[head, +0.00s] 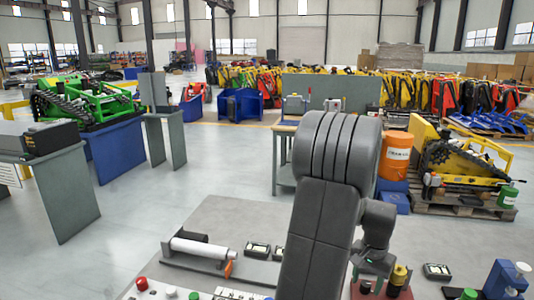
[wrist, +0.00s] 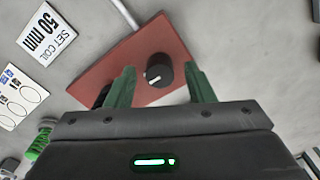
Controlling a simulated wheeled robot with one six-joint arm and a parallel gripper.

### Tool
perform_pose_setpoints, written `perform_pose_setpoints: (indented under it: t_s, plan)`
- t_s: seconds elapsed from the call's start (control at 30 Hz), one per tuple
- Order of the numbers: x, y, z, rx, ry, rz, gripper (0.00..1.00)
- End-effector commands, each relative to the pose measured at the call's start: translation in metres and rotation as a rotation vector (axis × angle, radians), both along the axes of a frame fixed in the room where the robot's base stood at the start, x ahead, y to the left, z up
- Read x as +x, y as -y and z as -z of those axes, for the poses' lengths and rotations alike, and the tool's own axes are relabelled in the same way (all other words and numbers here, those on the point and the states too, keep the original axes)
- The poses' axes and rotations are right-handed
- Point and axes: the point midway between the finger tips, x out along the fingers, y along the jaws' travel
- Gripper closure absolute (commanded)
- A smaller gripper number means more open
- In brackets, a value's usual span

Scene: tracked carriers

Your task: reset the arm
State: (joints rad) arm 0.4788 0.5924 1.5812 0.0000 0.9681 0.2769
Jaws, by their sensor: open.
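My arm (head: 320,205) fills the middle foreground of the head view, bent down over the grey worktop. My gripper hangs low at its right side, and its fingertips are hard to make out there. In the wrist view my gripper (wrist: 162,84) is open with two green fingers apart. A black knob (wrist: 158,70) with a white mark stands on a dark red plate (wrist: 115,65) between and beyond the fingers. I see nothing held, and I cannot tell whether a finger touches the knob. The plate (head: 378,291) also shows below my gripper in the head view.
The worktop (head: 225,222) holds a roller (head: 198,248) at left, small gauges (head: 437,271) and a yellow-topped part (head: 399,275) close by my gripper at right. A white card (wrist: 46,32) lies near the plate. An orange drum (head: 396,160) stands beyond.

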Motion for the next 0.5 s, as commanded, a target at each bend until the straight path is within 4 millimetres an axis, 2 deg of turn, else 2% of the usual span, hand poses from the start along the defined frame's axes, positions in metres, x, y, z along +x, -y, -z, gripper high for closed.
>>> perform_pose_setpoints:
  t_s: [0.5]
  plan:
    - [-0.0001, -0.0001, -0.0001, 0.0, 0.0, 0.378, 0.51]
